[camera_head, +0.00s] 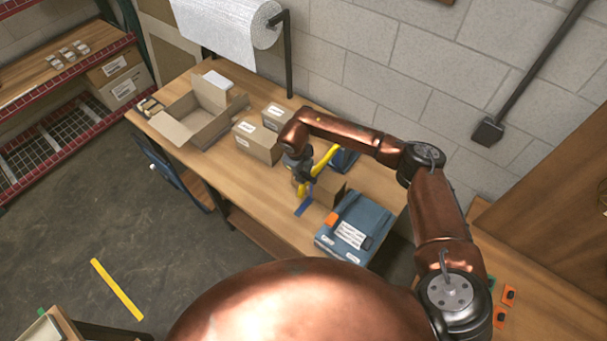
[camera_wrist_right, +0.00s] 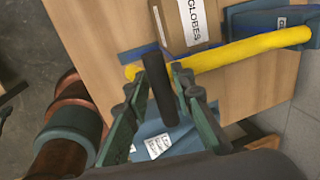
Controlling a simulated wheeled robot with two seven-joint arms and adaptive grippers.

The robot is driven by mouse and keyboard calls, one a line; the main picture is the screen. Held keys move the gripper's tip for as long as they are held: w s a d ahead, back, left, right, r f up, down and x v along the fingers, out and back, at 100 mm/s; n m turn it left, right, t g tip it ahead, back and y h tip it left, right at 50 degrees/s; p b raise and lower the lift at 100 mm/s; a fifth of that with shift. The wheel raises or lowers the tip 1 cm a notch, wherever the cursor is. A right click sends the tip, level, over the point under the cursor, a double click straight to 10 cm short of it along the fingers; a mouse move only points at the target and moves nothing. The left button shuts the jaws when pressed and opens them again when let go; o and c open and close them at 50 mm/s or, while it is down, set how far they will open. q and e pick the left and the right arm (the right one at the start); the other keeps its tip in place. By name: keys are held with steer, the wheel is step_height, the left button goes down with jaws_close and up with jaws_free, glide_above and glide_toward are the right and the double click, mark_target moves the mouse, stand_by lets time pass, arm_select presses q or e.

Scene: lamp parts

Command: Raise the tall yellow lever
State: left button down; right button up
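The tall yellow lever (camera_head: 324,161) is a bent bar at the right part of the workbench. In the right wrist view the yellow bar (camera_wrist_right: 225,52) runs from the middle to the upper right, with a rounded left end. A dark cylinder (camera_wrist_right: 160,92) crosses in front of it, between the green fingers of my right gripper (camera_wrist_right: 157,77). The fingertips are close beside the cylinder; I cannot tell whether they press on it. In the head view my right gripper (camera_head: 301,173) is at the lever's near end. My left gripper is not in view.
A blue-grey case (camera_head: 355,225) lies at the bench's near right edge. A brown carton (camera_wrist_right: 193,17) labelled GLOBES lies beside the lever. Closed boxes (camera_head: 258,143) and an open carton (camera_head: 195,120) stand to the left. A paper roll (camera_head: 228,28) hangs above the back.

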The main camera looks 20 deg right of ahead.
jaws_close()
steer(key=shift+r, duration=0.1)
stand_by(0.3)
